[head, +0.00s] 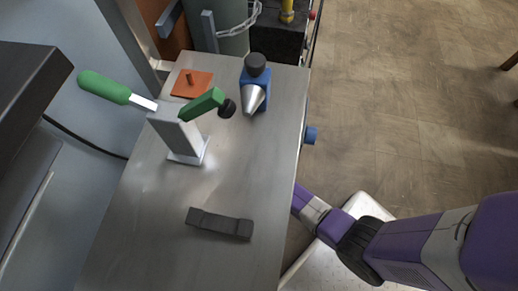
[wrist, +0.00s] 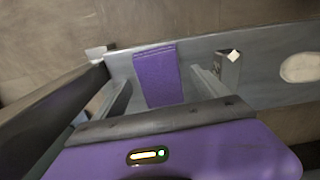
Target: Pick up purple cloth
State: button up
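The purple cloth (wrist: 156,68) shows in the wrist view as a flat strip hanging over a grey metal rail or edge (wrist: 270,66). My gripper (wrist: 161,80) is open, with one grey finger on each side of the cloth in the picture. The cloth appears between or just beyond the fingertips; I cannot tell how deep it sits between them, and no contact is visible. The lower end of the cloth is hidden behind my gripper body. In the head view I cannot make out the cloth, and my gripper is hidden beyond the bench's right edge.
A metal bench (head: 245,185) holds a grey block (head: 220,224), a green-handled tool on a stand (head: 178,130), a blue tool (head: 255,88) and an orange plate (head: 192,83). Open floor (head: 420,110) lies right.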

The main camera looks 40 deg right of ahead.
jog(key=c, duration=1.4)
jog(key=shift+o, duration=0.2)
jog(key=shift+r, duration=0.1)
jog(key=shift+r+p, duration=0.65)
jog(key=shift+r, duration=0.1)
notch_tip(320, 180, up, 2)
jog(key=shift+r+p, duration=0.2)
jog(key=shift+p, duration=0.7)
jog(key=s+a+p, duration=0.1)
jog(key=s+a, duration=0.2)
jog(key=a, duration=0.2)
jog(key=s+a+p, duration=0.1)
jog(key=s+a, duration=0.2)
jog(key=a, duration=0.2)
jog(key=s+a+p, duration=0.2)
jog(key=s+a, duration=0.2)
jog(key=a, duration=0.1)
jog(key=shift+f, duration=0.25)
